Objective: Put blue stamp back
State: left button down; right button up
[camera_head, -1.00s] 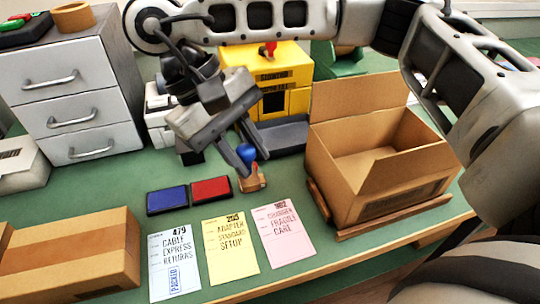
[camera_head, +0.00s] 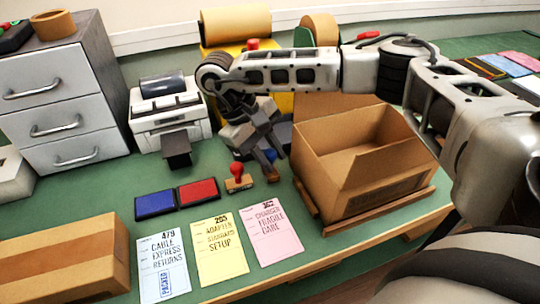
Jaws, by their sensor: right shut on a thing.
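The blue stamp (camera_head: 271,156) has a blue knob and a small wooden base. My right gripper (camera_head: 266,149) is shut on its knob, and the stamp is upright. Whether its base touches the surface is hard to tell. A red stamp (camera_head: 237,173) stands on its wooden base just left of it. A blue ink pad (camera_head: 155,204) and a red ink pad (camera_head: 198,192) lie to the left in front. The white label 479 (camera_head: 163,262) carries a blue PACKED mark. My left gripper is out of view.
An open cardboard box (camera_head: 395,160) stands close to the right of the gripper. A printer (camera_head: 168,112) and a grey drawer unit (camera_head: 52,90) stand at the left. A yellow label (camera_head: 219,247) and a pink label (camera_head: 271,231) lie in front. A closed carton (camera_head: 75,260) is at lower left.

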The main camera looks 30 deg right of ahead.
jog(key=shift+f, duration=0.75)
jog(key=o, duration=0.8)
jog(key=shift+r, duration=0.1)
jog(key=v, duration=1.2)
jog(key=shift+a+r, duration=0.1)
jog(key=shift+r, duration=0.05)
